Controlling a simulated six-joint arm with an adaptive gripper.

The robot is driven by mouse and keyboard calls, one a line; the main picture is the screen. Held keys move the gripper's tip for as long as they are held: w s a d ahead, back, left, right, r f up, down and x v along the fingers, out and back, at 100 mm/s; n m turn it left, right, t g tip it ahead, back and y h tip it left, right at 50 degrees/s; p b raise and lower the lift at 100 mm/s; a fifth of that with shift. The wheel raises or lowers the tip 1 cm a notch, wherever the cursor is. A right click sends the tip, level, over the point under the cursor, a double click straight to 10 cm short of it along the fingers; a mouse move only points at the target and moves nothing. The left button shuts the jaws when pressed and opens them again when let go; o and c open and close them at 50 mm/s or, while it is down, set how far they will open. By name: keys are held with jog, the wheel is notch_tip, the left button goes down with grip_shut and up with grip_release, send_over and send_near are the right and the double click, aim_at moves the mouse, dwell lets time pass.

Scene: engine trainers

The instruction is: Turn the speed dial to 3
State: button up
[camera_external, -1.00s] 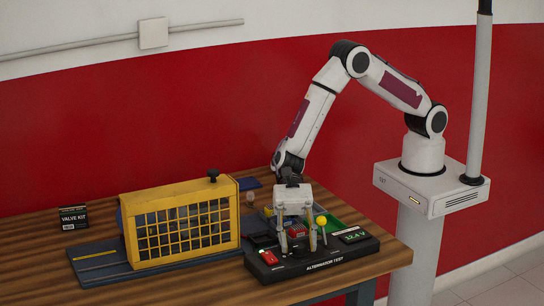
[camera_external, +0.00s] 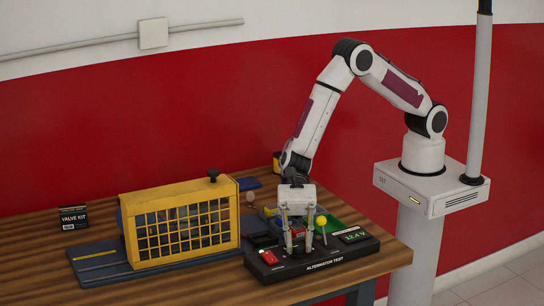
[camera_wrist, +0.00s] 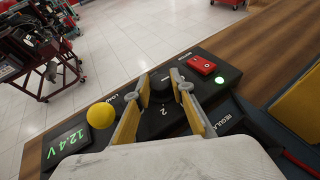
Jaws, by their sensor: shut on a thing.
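The black alternator test panel (camera_external: 330,260) lies at the front right of the bench. In the wrist view a black dial (camera_wrist: 161,88) stands on this panel, with a white "2" printed on the near side of it. My gripper (camera_wrist: 160,77) points down at the panel with one finger on each side of the dial, shut on it. In the external view my gripper (camera_external: 298,248) hides the dial. I cannot read a speed label or see the dial's pointer clearly.
A red switch (camera_wrist: 201,65) and a lit green lamp (camera_wrist: 222,80) sit on one side of the dial. A yellow ball knob (camera_wrist: 100,115) and the 12.4 V display (camera_wrist: 66,146) are on the other. A yellow caged unit (camera_external: 185,222) stands left of the panel.

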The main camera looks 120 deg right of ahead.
jog(key=shift+s+f+m+t+h, duration=0.1)
jog(key=shift+f+m+t+h, duration=0.1)
jog(key=shift+m+t+h, duration=0.2)
jog(key=o, duration=1.1)
jog(key=shift+r, duration=0.15)
jog(key=shift+d+n+g+y, duration=0.1)
jog(key=shift+n+g+y, duration=0.5)
jog(key=shift+n+g, duration=0.2)
